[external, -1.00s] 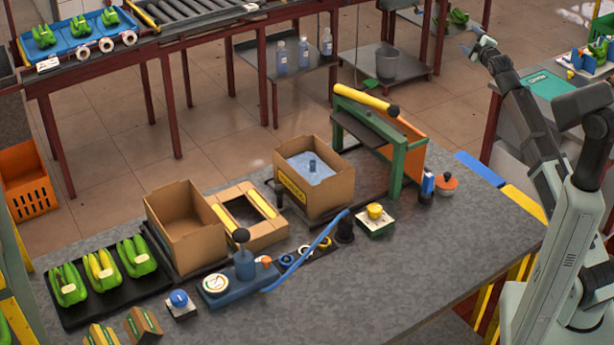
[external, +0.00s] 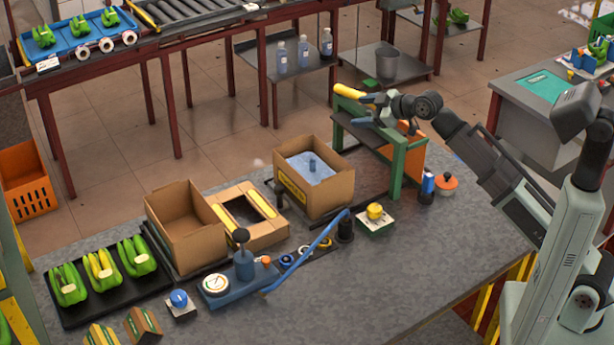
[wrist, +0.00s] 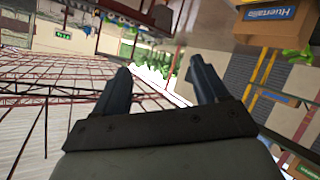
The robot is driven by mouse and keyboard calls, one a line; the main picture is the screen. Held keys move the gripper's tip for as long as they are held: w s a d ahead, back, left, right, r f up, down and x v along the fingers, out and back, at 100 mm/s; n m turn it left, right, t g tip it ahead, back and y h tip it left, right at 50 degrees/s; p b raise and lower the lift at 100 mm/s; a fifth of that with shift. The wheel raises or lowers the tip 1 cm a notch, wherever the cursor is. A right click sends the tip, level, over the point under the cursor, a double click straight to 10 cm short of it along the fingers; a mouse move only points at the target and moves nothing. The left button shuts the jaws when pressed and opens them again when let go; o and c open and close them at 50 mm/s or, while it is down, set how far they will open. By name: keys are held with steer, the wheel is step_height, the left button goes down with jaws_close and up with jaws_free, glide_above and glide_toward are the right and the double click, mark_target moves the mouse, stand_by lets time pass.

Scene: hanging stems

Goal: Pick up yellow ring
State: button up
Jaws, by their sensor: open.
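The yellow ring (external: 325,243) looks small and lies at the right end of a dark strip on the grey workbench, close to the blue lever. A blue ring (external: 286,261) is at the strip's left part, with another small ring between them. My gripper (external: 362,110) is high above the bench at the green-framed stand, well above and to the right of the yellow ring. In the wrist view its two dark fingers (wrist: 160,75) are apart with nothing between them. The yellow ring is not visible in the wrist view.
A cardboard box (external: 328,195) with blue lining stands behind the strip. The green-framed stand (external: 398,170) rises right of it. A blue lever press (external: 240,275) and a yellow button box (external: 375,218) flank the strip. The bench front is clear.

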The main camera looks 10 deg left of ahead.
steer(key=s+a+f+g+h, duration=0.3)
steer(key=s+f, duration=0.5)
steer(key=f, duration=0.1)
steer(key=m+g+h, duration=0.1)
steer(key=g+h, duration=0.1)
steer(key=h, duration=0.3)
glide_toward(325, 241)
steer(key=shift+x, duration=1.1)
steer(key=shift+y, duration=0.3)
steer(key=shift+x, duration=3.1)
steer(key=shift+d, duration=0.2)
steer(key=shift+c, duration=0.3)
steer(key=c, duration=1.3)
steer(key=shift+o, duration=0.2)
